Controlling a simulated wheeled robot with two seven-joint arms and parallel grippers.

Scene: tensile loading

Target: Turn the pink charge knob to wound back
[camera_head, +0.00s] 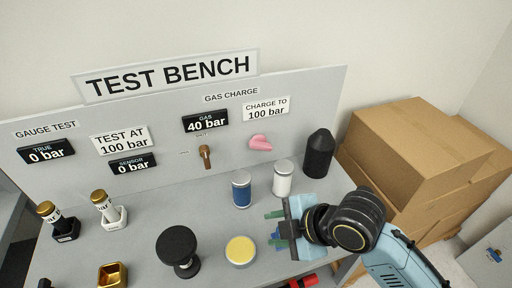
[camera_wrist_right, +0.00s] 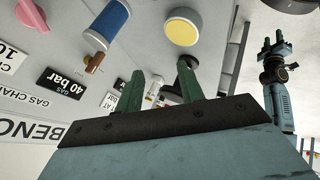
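The pink charge knob (camera_head: 260,142) is on the upright grey panel, below the "CHARGE TO 100 bar" label (camera_head: 266,109). Its pointed end faces left. It also shows at the top left corner of the right wrist view (camera_wrist_right: 31,14), partly cut off. My right gripper (camera_head: 277,228) is over the bench top, in front of the panel and below right of the knob, apart from it. Its green fingers (camera_wrist_right: 160,74) are spread with nothing held between them. My left gripper (camera_wrist_right: 272,44) shows small in the right wrist view, its fingers seemingly apart; the head view does not show it.
A yellow-topped can (camera_head: 240,251) is left of the gripper. A brown lever (camera_head: 205,156) sticks out left of the knob. Cardboard boxes (camera_head: 415,145) stand right.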

